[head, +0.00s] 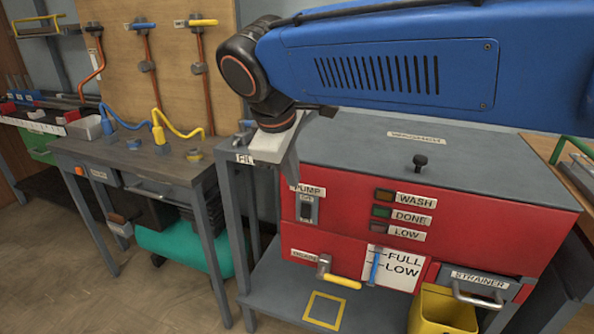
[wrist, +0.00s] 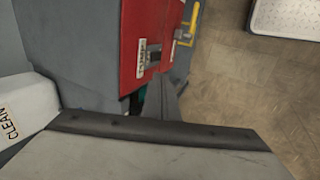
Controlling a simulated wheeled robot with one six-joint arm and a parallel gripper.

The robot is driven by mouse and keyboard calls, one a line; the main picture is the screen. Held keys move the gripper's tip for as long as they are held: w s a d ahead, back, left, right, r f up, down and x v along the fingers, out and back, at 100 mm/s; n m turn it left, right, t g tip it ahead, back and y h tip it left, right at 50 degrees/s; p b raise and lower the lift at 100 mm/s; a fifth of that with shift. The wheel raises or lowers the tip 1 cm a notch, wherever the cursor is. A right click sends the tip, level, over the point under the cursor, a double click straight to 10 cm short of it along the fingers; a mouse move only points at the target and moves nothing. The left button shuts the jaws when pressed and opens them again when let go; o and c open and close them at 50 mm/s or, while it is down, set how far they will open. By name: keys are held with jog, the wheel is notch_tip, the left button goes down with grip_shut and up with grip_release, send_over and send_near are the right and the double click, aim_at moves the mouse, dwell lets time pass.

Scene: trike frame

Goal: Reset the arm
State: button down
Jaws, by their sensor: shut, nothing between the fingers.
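My blue arm (head: 400,65) reaches in from the right across the top of the head view, bent at a black wrist joint. My gripper (head: 291,174) hangs below that joint, at the left end of the red parts washer (head: 340,245). In the wrist view the grey fingers of my gripper (wrist: 160,82) are together, with nothing seen between them. Behind the fingertips the washer's red front (wrist: 136,45) shows, with a yellow-handled valve. I cannot tell how far the fingers are from the washer.
The washer has a grey lid (head: 470,165) with a black knob. A yellow bucket (head: 440,310) stands below the strainer drawer (head: 480,283). A workbench (head: 130,160) with blue and yellow hoses stands at the left. Open floor (head: 55,270) shows in front of the bench.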

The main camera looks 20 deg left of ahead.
jog(key=d+f+m+g, duration=0.15)
jog(key=d+m, duration=0.25)
jog(key=d, duration=1)
jog(key=d+f+m+t, duration=0.1)
jog(key=d+f+m, duration=0.25)
jog(key=d, duration=1.05)
jog(key=s+d+f+m, duration=0.4)
jog(key=s+d+f, duration=0.2)
jog(key=d, duration=0.2)
jog(key=s+d+f+m, duration=0.5)
jog(key=s+d+f, duration=0.1)
jog(key=d, duration=0.3)
jog(key=shift+s, duration=0.15)
jog(key=c, duration=2.5)
grip_release()
jog(key=shift+m, duration=0.25)
